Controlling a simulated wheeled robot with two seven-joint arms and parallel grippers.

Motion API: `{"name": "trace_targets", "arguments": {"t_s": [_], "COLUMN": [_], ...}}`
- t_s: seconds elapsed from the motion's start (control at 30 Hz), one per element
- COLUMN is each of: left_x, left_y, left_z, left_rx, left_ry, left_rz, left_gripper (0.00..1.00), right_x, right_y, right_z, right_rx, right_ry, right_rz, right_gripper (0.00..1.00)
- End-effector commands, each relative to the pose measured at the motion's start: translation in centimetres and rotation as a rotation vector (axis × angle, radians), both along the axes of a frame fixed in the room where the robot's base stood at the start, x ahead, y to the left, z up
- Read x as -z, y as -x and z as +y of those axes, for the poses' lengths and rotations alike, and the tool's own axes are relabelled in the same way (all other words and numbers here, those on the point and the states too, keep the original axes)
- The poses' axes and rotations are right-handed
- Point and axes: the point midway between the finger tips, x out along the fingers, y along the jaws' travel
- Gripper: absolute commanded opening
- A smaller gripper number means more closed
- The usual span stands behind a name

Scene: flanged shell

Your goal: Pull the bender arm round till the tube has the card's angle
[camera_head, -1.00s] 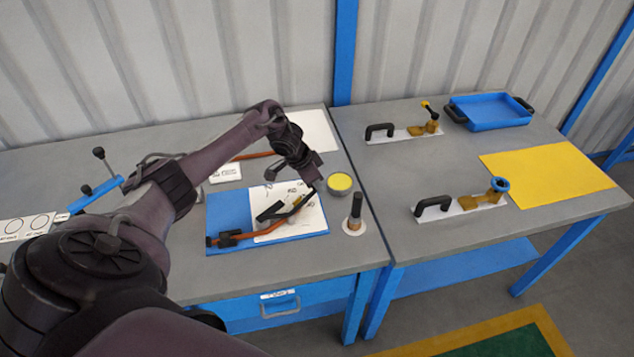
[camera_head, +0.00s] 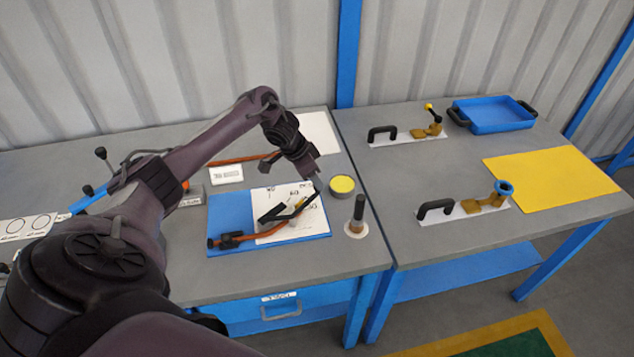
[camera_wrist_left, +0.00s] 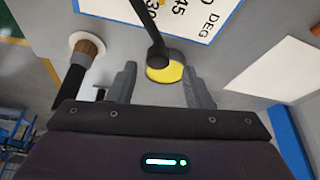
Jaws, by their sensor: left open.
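The bender stands on a blue board (camera_head: 228,212) with a white angle sheet (camera_head: 311,221) under it. An orange tube (camera_head: 262,234) lies along it from a black clamp (camera_head: 231,240) and bends up toward the back right. The black bender arm (camera_head: 272,213) reaches over the sheet. A small white card (camera_head: 226,173) stands behind the board; its print is too small to read. My left gripper (camera_head: 312,172) is open above the board's back right corner.
A tin with a yellow top (camera_head: 342,185) and an upright black-handled tool on a white disc (camera_head: 356,218) stand right of the board. The right table holds two handled fixtures, a blue tray (camera_head: 494,127) and a yellow mat (camera_head: 553,178). The grey front strip is clear.

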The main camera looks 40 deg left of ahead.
Motion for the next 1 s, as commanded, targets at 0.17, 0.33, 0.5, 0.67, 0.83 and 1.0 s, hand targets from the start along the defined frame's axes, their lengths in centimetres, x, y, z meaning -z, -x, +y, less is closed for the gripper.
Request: {"name": "trace_targets", "arguments": {"t_s": [0.17,0.33,0.5,0.67,0.83,1.0], "left_x": [-2.4,-3.5,-3.6,-3.5,-3.5,-3.5], "left_y": [0.9,1.3,1.3,1.3,1.3,1.3], "left_z": [0.6,0.8,0.8,0.7,0.7,0.7], "left_rx": [0.0,-0.001,-0.001,-0.001,-0.001,-0.001], "left_ry": [-0.002,-0.002,0.0,0.0,-0.001,-0.001], "left_rz": [-0.002,-0.001,0.0,0.0,0.001,0.001], "left_gripper": [0.45,0.45,0.45,0.45,0.45,0.45], "right_x": [0.7,0.8,0.8,0.8,0.8,0.8], "right_y": [0.0,0.0,0.0,0.0,0.0,-0.3], "right_z": [0.0,-0.1,0.0,0.0,0.0,0.0], "right_rx": [0.0,0.0,0.0,0.0,0.0,0.0], "right_ry": [0.0,0.0,0.0,0.0,0.0,0.0], "right_rz": [0.0,0.0,0.0,0.0,0.0,-0.005], "right_gripper": [0.36,0.36,0.36,0.36,0.36,0.36]}}
